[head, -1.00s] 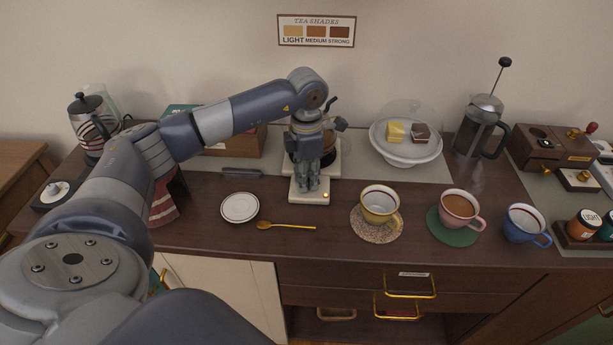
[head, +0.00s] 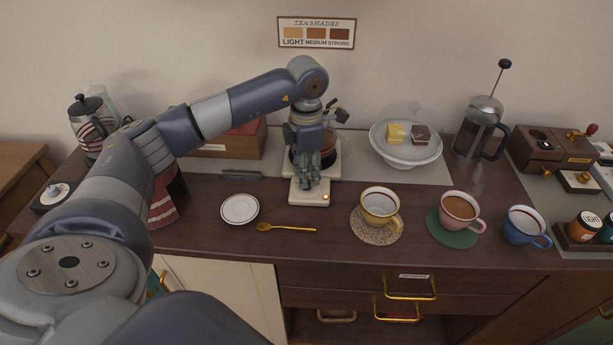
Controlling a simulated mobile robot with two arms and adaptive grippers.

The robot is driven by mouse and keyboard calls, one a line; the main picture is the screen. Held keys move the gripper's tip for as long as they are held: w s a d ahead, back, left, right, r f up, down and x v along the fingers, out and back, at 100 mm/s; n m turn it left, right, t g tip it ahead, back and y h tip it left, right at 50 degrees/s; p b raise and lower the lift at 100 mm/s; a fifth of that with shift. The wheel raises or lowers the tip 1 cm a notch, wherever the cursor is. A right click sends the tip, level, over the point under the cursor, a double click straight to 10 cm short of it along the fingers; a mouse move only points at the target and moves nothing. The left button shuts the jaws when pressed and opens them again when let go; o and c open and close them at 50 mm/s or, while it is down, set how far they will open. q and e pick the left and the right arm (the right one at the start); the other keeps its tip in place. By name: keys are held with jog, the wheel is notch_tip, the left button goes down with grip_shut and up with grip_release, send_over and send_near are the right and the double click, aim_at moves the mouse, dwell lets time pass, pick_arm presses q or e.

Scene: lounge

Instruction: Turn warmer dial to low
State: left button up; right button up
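The warmer (head: 309,199) is a cream-coloured unit on the sideboard, with a small lit amber light (head: 325,197) at its front right. A glass pot with a dark handle (head: 338,112) stands on its back part, mostly hidden behind my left arm. My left gripper (head: 306,186) points down over the front part of the warmer. Its fingers look close together, and they hide the dial, so I cannot see its setting or whether the fingers touch it. My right gripper is not in view.
A saucer (head: 240,208) and a gold spoon (head: 285,227) lie left and in front of the warmer. A yellow cup (head: 380,204), a pink cup (head: 459,208) and a blue cup (head: 524,226) stand to the right. A domed cake stand (head: 405,152) and French press (head: 479,128) are behind.

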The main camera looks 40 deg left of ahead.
pick_arm(q)
notch_tip(320, 180, up, 10)
jog(key=shift+f, duration=0.25)
dwell(0.5)
